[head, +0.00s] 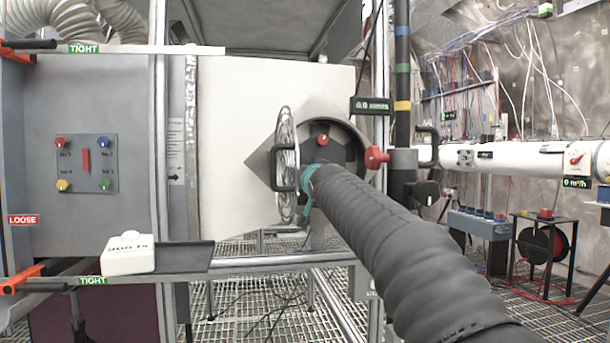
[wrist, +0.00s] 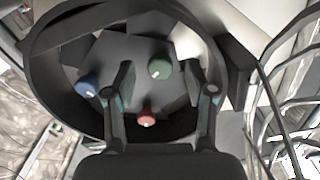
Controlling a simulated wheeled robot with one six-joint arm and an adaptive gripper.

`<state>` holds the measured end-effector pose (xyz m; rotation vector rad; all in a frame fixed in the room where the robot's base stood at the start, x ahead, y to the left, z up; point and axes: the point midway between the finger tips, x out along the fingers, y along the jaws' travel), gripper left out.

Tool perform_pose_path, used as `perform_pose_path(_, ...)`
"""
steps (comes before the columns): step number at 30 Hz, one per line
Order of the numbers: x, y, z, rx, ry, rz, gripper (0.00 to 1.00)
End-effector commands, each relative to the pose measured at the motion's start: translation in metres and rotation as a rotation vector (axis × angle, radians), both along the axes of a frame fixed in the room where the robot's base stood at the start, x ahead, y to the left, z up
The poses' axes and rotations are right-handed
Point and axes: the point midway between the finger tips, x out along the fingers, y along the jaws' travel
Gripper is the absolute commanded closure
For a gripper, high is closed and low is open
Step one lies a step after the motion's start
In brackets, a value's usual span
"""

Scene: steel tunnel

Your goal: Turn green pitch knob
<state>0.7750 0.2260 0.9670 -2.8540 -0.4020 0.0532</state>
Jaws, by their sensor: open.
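The green knob (wrist: 160,69) shows in the wrist view inside a round dark housing (wrist: 48,78), with a pale pointer mark on its face. My gripper (wrist: 168,72) is open, its two fingers on either side of the green knob in the picture. I cannot tell whether they touch it. A blue knob (wrist: 87,87) is to the left, outside the left finger, and a red knob (wrist: 147,117) is lower, between the fingers. In the head view the round housing (head: 350,135) shows, but my dark sleeved arm hides the green knob and most of my gripper.

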Motion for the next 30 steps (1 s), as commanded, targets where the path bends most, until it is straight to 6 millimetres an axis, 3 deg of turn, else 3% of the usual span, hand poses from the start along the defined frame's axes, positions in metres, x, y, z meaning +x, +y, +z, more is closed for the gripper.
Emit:
perform_pose_path(6, 0.014, 0.004, 0.001, 0.000, 0.000, 0.000, 0.45)
perform_pose_path(16, 0.016, 0.004, 0.000, 0.000, 0.000, 0.000, 0.45)
perform_pose_path(21, 0.016, 0.004, 0.000, 0.000, 0.000, 0.000, 0.87)
perform_pose_path(23, 0.016, 0.004, 0.000, 0.000, 0.000, 0.000, 1.00)
perform_pose_path(30, 0.016, 0.004, 0.000, -0.012, -0.003, 0.000, 1.00)
